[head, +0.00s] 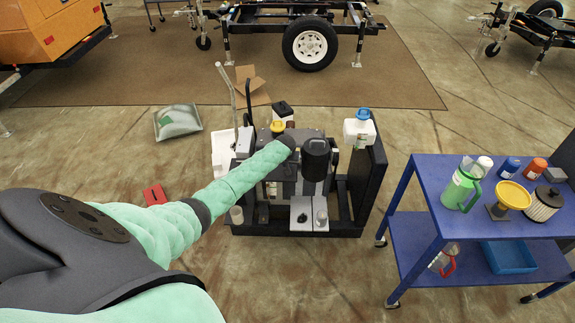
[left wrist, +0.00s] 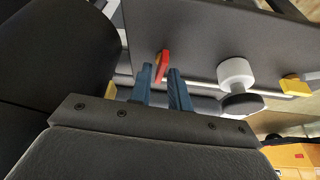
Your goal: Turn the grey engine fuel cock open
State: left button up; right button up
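The grey engine (head: 283,170) sits in a black frame on the floor in the head view. My left arm reaches to it from the left; its gripper is hidden there. In the left wrist view my left gripper (left wrist: 161,82) has its two blue fingers apart. A small red lever (left wrist: 162,64) shows at the fingertips, in the gap between them, against a grey panel (left wrist: 200,40). Whether a finger touches it I cannot tell. The lever looks like the fuel cock's handle, but no label shows. My right gripper is not in view.
A white cylinder (left wrist: 235,73) and a dark round knob (left wrist: 242,104) are right of the fingers, with a yellow part (left wrist: 295,86) beyond. A white jug with a blue cap (head: 360,130) stands at the frame's right. A blue cart (head: 425,205) stands further right.

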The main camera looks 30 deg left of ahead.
pick_arm(q)
jog(key=shift+o, duration=0.7)
jog(key=shift+s, duration=0.15)
